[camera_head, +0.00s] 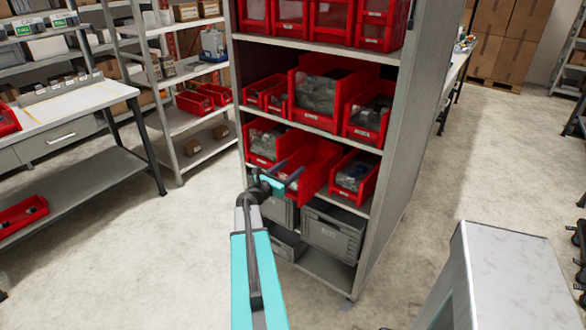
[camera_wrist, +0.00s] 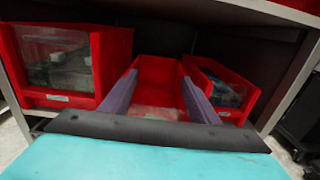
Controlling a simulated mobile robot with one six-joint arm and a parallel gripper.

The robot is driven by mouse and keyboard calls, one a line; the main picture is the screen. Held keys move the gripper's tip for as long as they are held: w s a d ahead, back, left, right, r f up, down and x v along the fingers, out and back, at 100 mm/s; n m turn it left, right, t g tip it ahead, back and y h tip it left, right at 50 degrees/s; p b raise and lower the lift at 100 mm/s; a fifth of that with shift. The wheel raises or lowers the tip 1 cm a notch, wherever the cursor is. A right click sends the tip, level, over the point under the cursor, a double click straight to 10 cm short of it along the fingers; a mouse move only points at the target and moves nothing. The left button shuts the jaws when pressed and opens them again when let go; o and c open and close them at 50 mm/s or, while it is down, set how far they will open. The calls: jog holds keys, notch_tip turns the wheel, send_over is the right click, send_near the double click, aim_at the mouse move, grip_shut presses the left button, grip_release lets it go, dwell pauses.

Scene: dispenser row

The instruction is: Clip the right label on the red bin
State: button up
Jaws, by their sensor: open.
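Several red bins stand in the shelf rack. In the lower red row, the middle red bin (camera_head: 320,158) sticks out past its neighbours, between a left red bin (camera_head: 264,141) and a right red bin (camera_head: 353,177). My gripper (camera_head: 290,171) is open and empty in front of the middle bin. In the wrist view its two purple fingers (camera_wrist: 158,78) point at that middle bin (camera_wrist: 157,72), one toward each side. The left bin (camera_wrist: 115,55) and right bin (camera_wrist: 243,88) carry small pale front labels. The middle bin's lower front is hidden by my gripper. I see no loose label.
Grey crates (camera_head: 333,231) stand on the bottom shelf. More red bins (camera_head: 318,90) fill the shelf above. A workbench (camera_head: 65,110) is at the left, and a pale block-like surface (camera_head: 505,270) stands at the lower right. The floor between is clear.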

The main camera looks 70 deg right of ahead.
jog(key=b+v, duration=0.2)
jog(key=v, duration=0.9)
jog(key=shift+a+b, duration=0.3)
jog(key=shift+w, duration=0.15)
dwell(0.4)
